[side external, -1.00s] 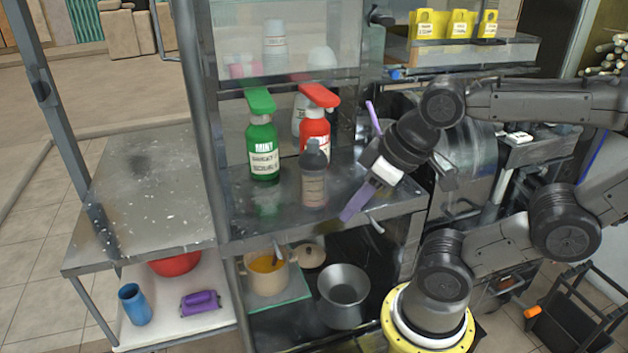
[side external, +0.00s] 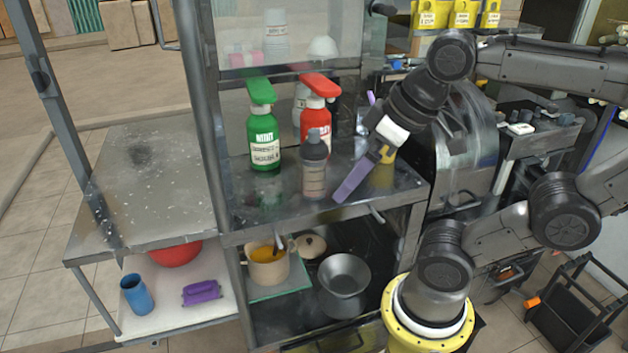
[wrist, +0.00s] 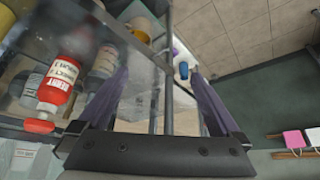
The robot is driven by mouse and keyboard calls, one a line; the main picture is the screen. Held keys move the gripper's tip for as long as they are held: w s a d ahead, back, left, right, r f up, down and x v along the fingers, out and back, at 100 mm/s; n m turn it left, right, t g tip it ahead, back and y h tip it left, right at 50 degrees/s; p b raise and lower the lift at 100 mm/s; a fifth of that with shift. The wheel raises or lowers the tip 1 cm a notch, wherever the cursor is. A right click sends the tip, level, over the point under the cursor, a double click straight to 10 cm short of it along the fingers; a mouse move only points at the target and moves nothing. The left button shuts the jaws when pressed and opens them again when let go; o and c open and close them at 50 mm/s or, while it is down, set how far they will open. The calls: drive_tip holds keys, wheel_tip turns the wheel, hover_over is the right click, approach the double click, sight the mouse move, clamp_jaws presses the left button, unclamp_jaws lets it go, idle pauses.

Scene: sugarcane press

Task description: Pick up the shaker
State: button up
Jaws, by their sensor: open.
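The likely shaker is a grey-brown bottle with a dark rounded cap (side external: 314,168), upright on the metal shelf in front of the red bottle. My gripper (side external: 353,148) is just right of it in the side view, with purple fingers spread wide and nothing between them. The near finger slants down toward the shelf beside the bottle, with a small gap in the picture. In the wrist view my gripper (wrist: 158,82) is open and empty. A pale bottle there lies partly behind the left finger; I cannot tell if it is the shaker.
A green bottle (side external: 263,135) and a red bottle (side external: 318,120) stand close by on the shelf (side external: 270,210). A pot with orange contents (side external: 268,268) and a metal bowl (side external: 344,282) sit below. A bare metal table (side external: 150,185) lies left, beyond a post.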

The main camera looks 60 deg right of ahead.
drive_tip(key=w+a+t+y, duration=0.2)
drive_tip(key=w+a+t, duration=0.2)
drive_tip(key=w, duration=0.5)
drive_tip(key=m+t+h, duration=0.5)
drive_tip(key=m+h, duration=0.2)
drive_tip(key=h, duration=0.5)
hover_over(321, 166)
drive_tip(key=v, duration=0.2)
wheel_tip(321, 166, down, 9)
drive_tip(key=shift+w+r, duration=0.15)
drive_tip(key=shift+r, duration=0.05)
drive_tip(key=shift+w+d+f+h, duration=0.1)
drive_tip(key=shift+f+h, duration=0.2)
drive_tip(key=shift+f, duration=0.05)
drive_tip(key=shift+x, duration=3.7)
